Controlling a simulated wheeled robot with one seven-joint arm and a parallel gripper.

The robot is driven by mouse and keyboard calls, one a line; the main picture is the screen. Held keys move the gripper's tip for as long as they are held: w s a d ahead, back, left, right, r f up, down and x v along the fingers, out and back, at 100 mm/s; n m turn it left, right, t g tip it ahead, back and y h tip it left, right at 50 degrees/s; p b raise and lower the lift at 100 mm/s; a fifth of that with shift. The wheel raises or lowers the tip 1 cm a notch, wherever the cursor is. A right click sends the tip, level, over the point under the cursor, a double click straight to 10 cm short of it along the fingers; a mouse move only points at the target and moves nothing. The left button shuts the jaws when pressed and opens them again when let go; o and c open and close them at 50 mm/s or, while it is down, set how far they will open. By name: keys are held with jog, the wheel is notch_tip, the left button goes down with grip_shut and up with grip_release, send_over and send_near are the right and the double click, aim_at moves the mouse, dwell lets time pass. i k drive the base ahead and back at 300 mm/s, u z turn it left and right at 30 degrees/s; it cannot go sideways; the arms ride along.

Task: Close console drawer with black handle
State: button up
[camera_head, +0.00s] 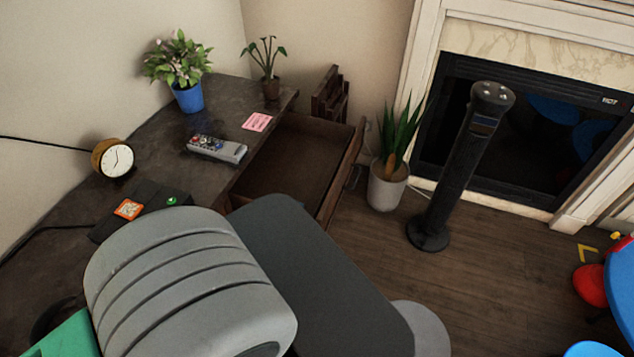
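The console (219,88) is a dark brown wooden piece along the left wall. Its drawer (285,165) is pulled well out on the right side, and its inside looks empty. A dark handle (354,177) shows on the outer face of the drawer front, which faces right toward the potted plant. My grey arm fills the lower middle and covers the near end of the drawer and part of the console. My gripper is not visible in this view.
A tall green plant in a white pot (387,187) stands close to the drawer front. A black tower (460,165) stands right of it, before a fireplace (540,130). Wooden floor (480,290) is open at lower right, near blue furniture (621,290).

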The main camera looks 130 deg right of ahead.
aim_at(311, 160)
jog(key=z, duration=1.15)
jog(key=k, duration=1.25)
jog(key=z, duration=2.3)
jog(key=k, duration=0.55)
jog(key=u, duration=0.75)
jog(key=i, duration=0.9)
jog(key=z, duration=0.45)
